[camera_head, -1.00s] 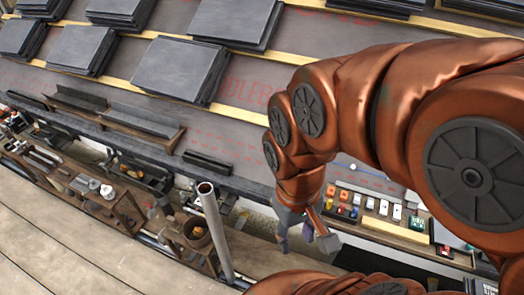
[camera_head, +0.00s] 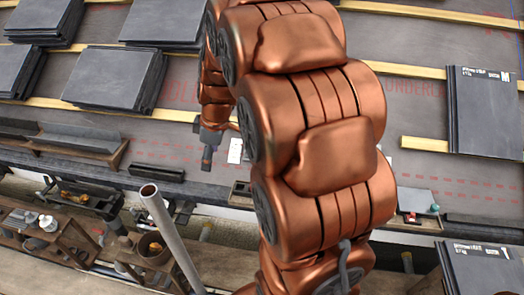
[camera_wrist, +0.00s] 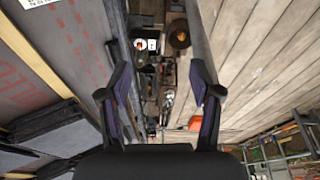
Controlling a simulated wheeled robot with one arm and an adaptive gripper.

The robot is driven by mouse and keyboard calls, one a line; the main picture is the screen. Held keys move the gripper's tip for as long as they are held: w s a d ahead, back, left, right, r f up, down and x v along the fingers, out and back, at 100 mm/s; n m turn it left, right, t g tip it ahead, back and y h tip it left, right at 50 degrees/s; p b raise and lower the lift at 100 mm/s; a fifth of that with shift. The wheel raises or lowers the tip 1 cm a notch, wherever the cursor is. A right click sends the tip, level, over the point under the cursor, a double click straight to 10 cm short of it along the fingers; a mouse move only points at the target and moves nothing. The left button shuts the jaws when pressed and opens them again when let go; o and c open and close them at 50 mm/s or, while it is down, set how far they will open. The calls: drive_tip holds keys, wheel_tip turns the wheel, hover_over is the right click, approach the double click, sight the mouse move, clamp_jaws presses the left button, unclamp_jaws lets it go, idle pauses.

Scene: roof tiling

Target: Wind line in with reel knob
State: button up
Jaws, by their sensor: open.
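In the wrist view, my gripper (camera_wrist: 160,85) is open, its two dark fingers wide apart with nothing between them. In the head view my gripper (camera_head: 207,160) hangs over the lower edge of the roof, left of my arm; its fingers are small there. I cannot pick out the reel or its knob for sure in either view. A small red item (camera_head: 411,217) and a teal one (camera_head: 434,209) sit at the roof edge right of my arm, too small to name. My arm hides the middle of the roof edge.
Slate stacks (camera_head: 115,78) lie on the roof between wooden battens (camera_head: 424,144). A grey pole (camera_head: 168,232) rises in front of the work shelf. A brown bucket (camera_head: 154,251) stands beside the pole. Wooden planking (camera_wrist: 262,60) fills the right of the wrist view.

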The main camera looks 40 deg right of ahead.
drive_tip(key=w+d+f+n+t+h+b, duration=0.1)
drive_tip(key=w+d+f+n+b, duration=0.15)
drive_tip(key=d+f, duration=0.55)
drive_tip(key=w+d+f+n+t+h+b, duration=0.1)
drive_tip(key=w+d+f+n+b, duration=0.2)
drive_tip(key=d, duration=1)
drive_tip(key=w+d+f+n+t+h+b, duration=0.1)
drive_tip(key=w+d+f+b, duration=0.2)
drive_tip(key=d+f, duration=0.5)
drive_tip(key=shift+w+d+f+p, duration=0.1)
drive_tip(key=shift+w+d+f, duration=0.4)
drive_tip(key=shift+w+f, duration=0.25)
drive_tip(key=shift+w+d+f+p, duration=0.1)
drive_tip(key=shift+w+d+f, duration=0.4)
drive_tip(key=shift+f, duration=0.4)
drive_tip(key=shift+w+d+f+p, duration=0.1)
drive_tip(key=shift+w+d+f, duration=0.35)
drive_tip(key=shift+w+f, duration=0.3)
drive_tip(key=shift+s, duration=0.1)
drive_tip(key=shift+f, duration=0.1)
drive_tip(key=c, duration=1.1)
